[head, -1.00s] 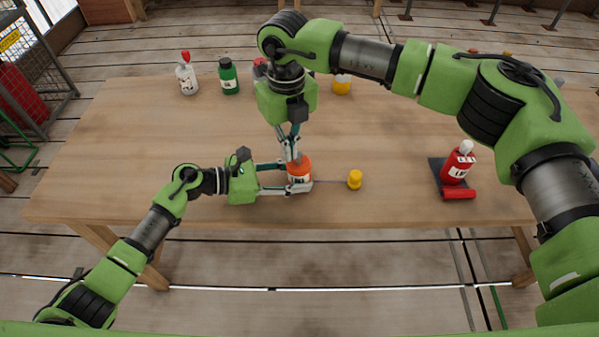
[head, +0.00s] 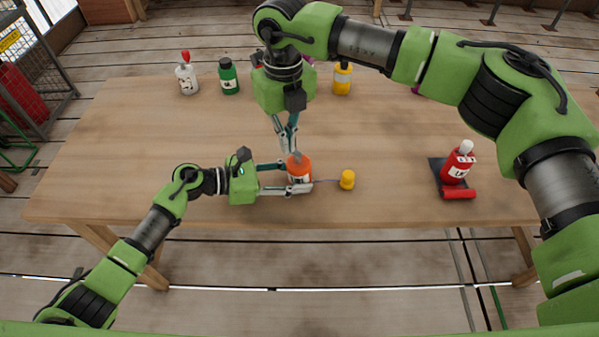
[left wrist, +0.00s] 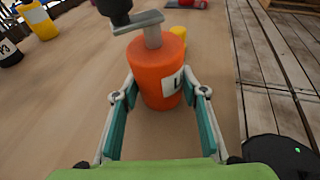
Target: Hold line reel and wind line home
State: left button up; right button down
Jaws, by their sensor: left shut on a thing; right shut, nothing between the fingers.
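The orange line reel (head: 299,168) stands upright near the table's front edge. My left gripper (head: 288,180) is shut around its sides. In the left wrist view the reel (left wrist: 158,72) shows a white label, a grey crank arm (left wrist: 138,22) on top and a black knob-like part at the crank's end. My right gripper (head: 290,148) is shut with nothing between its fingers, pointing down at the reel's top; whether it touches the crank is unclear. A thin line runs right from the reel to a yellow weight (head: 347,180) on the table.
On the wooden table (head: 400,205), a red bottle (head: 457,165) stands on a dark mat at the right. A white bottle (head: 187,78), a green bottle (head: 228,77) and a yellow bottle (head: 342,78) stand along the back. Bare wood lies between the weight and mat.

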notch_tip(320, 180, up, 4)
jog(key=shift+r, duration=0.15)
dwell(0.4)
